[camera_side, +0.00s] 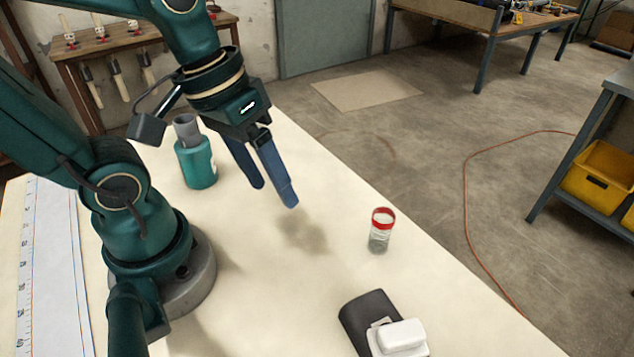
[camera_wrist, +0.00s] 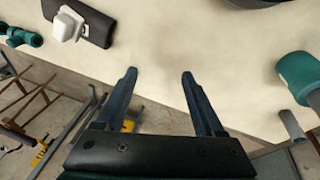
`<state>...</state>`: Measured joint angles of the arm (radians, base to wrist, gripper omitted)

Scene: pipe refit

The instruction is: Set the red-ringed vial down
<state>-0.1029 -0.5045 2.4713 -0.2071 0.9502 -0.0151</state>
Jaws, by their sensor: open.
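The red-ringed vial (camera_side: 381,230) is a small clear container with a red band at its top. It stands upright on the pale tabletop (camera_side: 330,285), close to the far right edge, in the side view. My gripper (camera_side: 274,196) is above the table to the left of the vial, clearly apart from it. Its two blue fingers are spread with nothing between them, and they also show open in the wrist view (camera_wrist: 159,73). I cannot make out the vial in the wrist view.
A green bottle with a grey neck (camera_side: 197,165) stands left of my gripper. A dark pad (camera_side: 362,308) with a white block (camera_side: 403,337) lies near the front. A teal fitting (camera_wrist: 20,37) shows in the wrist view. The table between bottle and vial is clear.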

